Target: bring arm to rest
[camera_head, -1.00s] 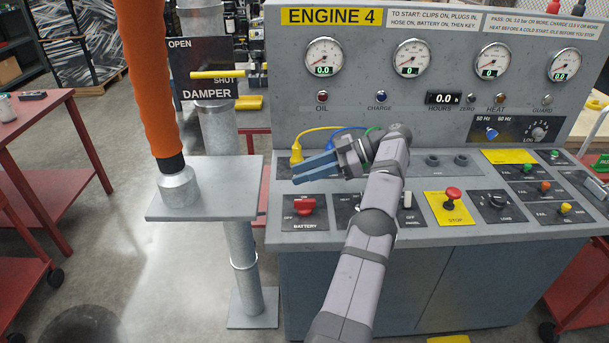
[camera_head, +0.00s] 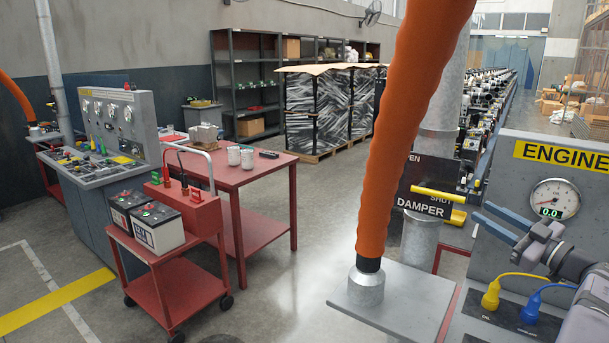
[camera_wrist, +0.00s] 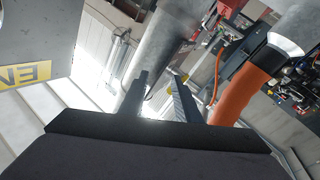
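My gripper (camera_head: 482,212) is raised at the right of the head view, in front of the Engine 4 panel (camera_head: 575,195) and left of its gauge. Its two blue-grey fingers point left toward the damper sign (camera_head: 428,205), with a gap between them. In the wrist view the fingers (camera_wrist: 158,75) stand apart with nothing between them. A grey pipe and the orange hose (camera_wrist: 236,98) show beyond them. Most of my arm is outside the head view.
The orange hose (camera_head: 415,110) rises from a grey plate (camera_head: 400,310) left of my gripper. Yellow (camera_head: 491,294) and blue plugs (camera_head: 530,308) sit below it. A red cart (camera_head: 160,295) with batteries, a red table (camera_head: 262,172) and another console (camera_head: 90,170) stand left. Open floor lies between.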

